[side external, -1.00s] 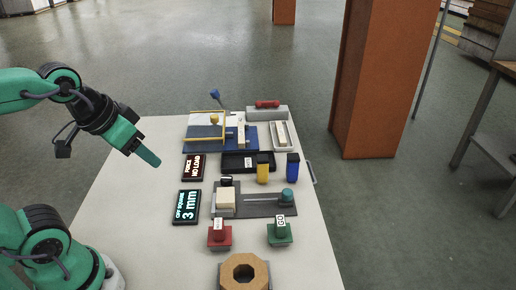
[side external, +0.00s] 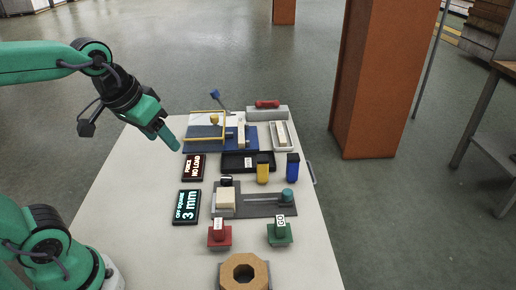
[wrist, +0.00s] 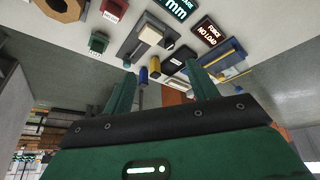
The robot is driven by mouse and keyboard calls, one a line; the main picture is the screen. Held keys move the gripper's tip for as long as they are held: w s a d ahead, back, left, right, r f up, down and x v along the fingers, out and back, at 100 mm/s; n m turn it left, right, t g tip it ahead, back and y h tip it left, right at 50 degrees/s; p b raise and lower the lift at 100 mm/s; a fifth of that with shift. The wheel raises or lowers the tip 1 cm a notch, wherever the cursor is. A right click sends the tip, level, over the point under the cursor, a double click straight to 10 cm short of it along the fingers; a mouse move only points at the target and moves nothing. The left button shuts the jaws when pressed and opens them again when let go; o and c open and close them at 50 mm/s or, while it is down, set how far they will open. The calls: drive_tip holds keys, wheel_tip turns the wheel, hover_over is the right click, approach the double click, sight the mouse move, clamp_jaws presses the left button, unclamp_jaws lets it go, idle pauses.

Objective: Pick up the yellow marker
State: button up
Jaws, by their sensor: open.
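The yellow marker (side external: 263,174), a block-like upright piece with a dark top, stands on the table right of centre, just left of a similar blue one (side external: 292,168). The yellow marker (wrist: 155,68) also shows between my fingers in the wrist view, some distance beyond them. My gripper (side external: 173,143) is open and empty, in the air over the table's left side, left of the yellow marker and apart from it. Both fingers (wrist: 162,82) show in the wrist view.
Near the marker are a black tray (side external: 236,161), a dark sliding fixture (side external: 258,206) and a blue-based fixture with a yellow frame (side external: 205,145). Two display signs, NO LOAD (side external: 193,168) and 3 mm (side external: 186,207), lie left.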

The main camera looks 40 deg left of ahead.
drive_tip(key=w+n+g, duration=0.1)
drive_tip(key=w+n, duration=0.1)
drive_tip(key=w, duration=0.5)
drive_tip(key=n+g, duration=0.4)
drive_tip(key=n, duration=0.2)
hover_over(262, 157)
wheel_tip(262, 157, down, 14)
drive_tip(key=shift+s+f, duration=0.1)
drive_tip(key=shift+s, duration=0.05)
drive_tip(key=shift+w+f, duration=0.3)
drive_tip(key=shift+f, duration=1.4)
drive_tip(key=shift+f, duration=2.6)
